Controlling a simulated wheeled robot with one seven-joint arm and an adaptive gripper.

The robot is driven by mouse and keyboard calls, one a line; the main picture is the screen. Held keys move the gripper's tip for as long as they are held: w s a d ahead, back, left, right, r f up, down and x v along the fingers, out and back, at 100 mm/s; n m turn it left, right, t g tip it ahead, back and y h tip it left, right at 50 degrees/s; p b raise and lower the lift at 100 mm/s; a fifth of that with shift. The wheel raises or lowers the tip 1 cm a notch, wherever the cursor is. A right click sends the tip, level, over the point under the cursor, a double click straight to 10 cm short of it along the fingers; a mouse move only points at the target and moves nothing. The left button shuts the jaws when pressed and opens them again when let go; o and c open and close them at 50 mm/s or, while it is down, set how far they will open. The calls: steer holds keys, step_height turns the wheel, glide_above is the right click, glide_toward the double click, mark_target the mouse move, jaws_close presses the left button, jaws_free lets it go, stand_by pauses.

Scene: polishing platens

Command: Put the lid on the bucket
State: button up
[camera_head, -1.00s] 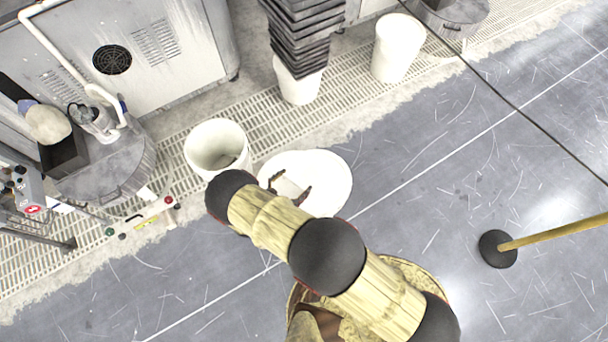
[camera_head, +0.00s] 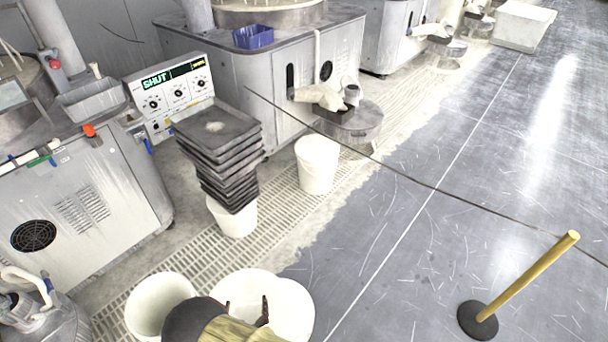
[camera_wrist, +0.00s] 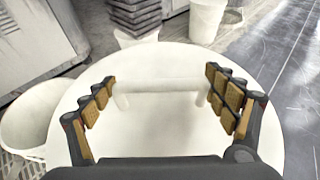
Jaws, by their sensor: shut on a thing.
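The white round lid (camera_wrist: 150,135) fills the middle of the wrist view, with its raised bar handle (camera_wrist: 160,88) lying between my fingers. My gripper (camera_wrist: 162,95) is shut on the lid by this handle, its padded fingers wide apart at the handle's ends. In the head view, the lid (camera_head: 250,283) and my gripper (camera_head: 247,312) are at the bottom, partly hidden by my arm. The open white bucket (camera_head: 160,300) stands just left of the lid. Its rim also shows at the left of the wrist view (camera_wrist: 28,108), beside and partly behind the lid.
A stack of black trays (camera_head: 222,155) sits on a white bucket (camera_head: 233,217) behind. Another white bucket (camera_head: 317,165) stands farther right on the floor grating. Grey machines line the left and back. A yellow post (camera_head: 528,275) stands at right. A dark cable (camera_head: 430,187) crosses the open floor.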

steer(key=w+d+r, duration=0.6)
steer(key=d+r, duration=0.1)
steer(key=r, duration=0.3)
steer(key=w+d+r, duration=0.6)
steer(key=d+r, duration=0.1)
steer(key=r, duration=0.3)
steer(key=w+d+r+m+h, duration=0.2)
steer(key=w+d+r, duration=0.1)
steer(key=d+r, duration=0.6)
steer(key=w+d+r+m+h, duration=0.2)
steer(key=d+r, duration=0.7)
steer(key=d, duration=0.7)
steer(key=shift+w+m+g+h, duration=0.3)
steer(key=shift+w+h, duration=0.15)
steer(key=shift+h, duration=0.25)
steer(key=shift+r, duration=0.1)
